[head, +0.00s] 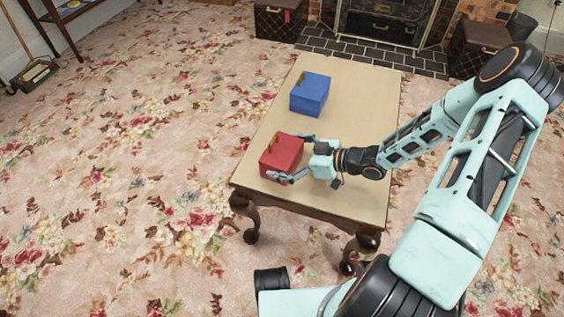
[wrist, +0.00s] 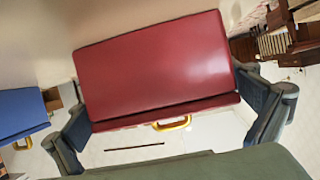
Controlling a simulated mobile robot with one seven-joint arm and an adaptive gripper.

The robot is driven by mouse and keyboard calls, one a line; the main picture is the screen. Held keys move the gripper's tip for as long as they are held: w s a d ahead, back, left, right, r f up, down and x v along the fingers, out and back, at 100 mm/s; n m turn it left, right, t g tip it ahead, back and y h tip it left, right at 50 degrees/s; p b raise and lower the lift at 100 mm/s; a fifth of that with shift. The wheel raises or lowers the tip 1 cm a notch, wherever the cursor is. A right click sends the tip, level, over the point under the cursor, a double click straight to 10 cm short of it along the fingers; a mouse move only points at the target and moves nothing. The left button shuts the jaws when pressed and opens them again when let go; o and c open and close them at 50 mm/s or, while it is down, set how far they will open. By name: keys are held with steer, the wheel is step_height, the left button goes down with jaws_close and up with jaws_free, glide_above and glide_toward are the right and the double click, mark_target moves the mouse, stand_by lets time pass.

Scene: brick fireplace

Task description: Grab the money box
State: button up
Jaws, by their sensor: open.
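A red box (head: 281,155) sits on the wooden table, near its left front corner. A blue box (head: 310,94) of similar shape stands farther back on the same table. I cannot tell from looks alone which one is the money box. My gripper (head: 291,158) is open, with one finger on each side of the red box. In the wrist view the red box (wrist: 155,65) fills the middle between the two spread fingers, with a yellow handle (wrist: 172,124) on its lower edge. The blue box (wrist: 20,112) is at the left edge there. Finger contact is unclear.
The pale table top (head: 345,130) has bare room around the boxes. A fireplace with a dark screen (head: 385,22) and a brick hearth (head: 372,53) lie behind. Dark chests (head: 280,20) stand near the hearth. Flowered carpet (head: 120,150) is open at the left.

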steer(key=shift+c, duration=0.6)
steer(key=c, duration=1.7)
steer(key=shift+r, duration=0.15)
